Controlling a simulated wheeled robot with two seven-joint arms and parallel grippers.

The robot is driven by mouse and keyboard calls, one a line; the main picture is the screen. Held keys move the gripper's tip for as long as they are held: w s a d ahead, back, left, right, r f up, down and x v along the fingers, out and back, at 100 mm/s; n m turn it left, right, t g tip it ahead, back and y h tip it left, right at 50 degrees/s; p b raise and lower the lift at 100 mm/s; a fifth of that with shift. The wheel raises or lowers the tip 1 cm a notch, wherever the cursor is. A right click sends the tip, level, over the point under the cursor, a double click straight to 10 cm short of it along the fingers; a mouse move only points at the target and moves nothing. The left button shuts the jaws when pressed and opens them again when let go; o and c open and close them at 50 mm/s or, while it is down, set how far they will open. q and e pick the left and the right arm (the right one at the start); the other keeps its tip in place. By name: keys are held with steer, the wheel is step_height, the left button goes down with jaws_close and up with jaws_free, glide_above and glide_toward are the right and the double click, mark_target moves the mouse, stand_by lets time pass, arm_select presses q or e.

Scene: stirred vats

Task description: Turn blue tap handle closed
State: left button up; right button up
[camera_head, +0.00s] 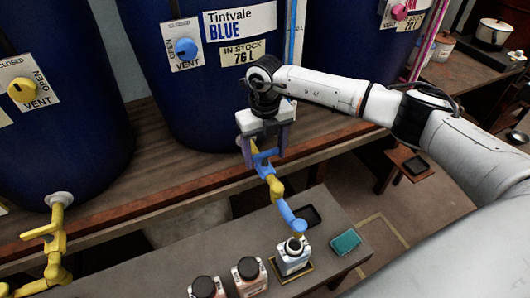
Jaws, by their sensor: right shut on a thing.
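The blue vat (225,95), labelled "Tintvale BLUE", stands at the back centre with a tap low on its front. The tap's blue handle (264,157) shows between the fingers of my right gripper (264,155), which points down from above and is shut on it. The gripper body hides the top of the tap and part of the handle. The blue and yellow spout (276,190) runs down to an open-topped bottle (293,257) on the lower bench. My left gripper is not in view.
A yellow tap (55,240) sits on the vat at left. Two dark-capped jars (249,276) (206,288) stand left of the bottle. A teal sponge (345,242) and a black tray (308,216) lie to its right. The bench's left part is clear.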

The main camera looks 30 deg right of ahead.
mark_target(265, 152)
steer(key=o, duration=1.1)
steer(key=shift+c, duration=0.2)
steer(key=shift+r, duration=0.1)
step_height(265, 152, up, 10)
steer(key=shift+r+b, duration=0.1)
steer(key=shift+b, duration=0.25)
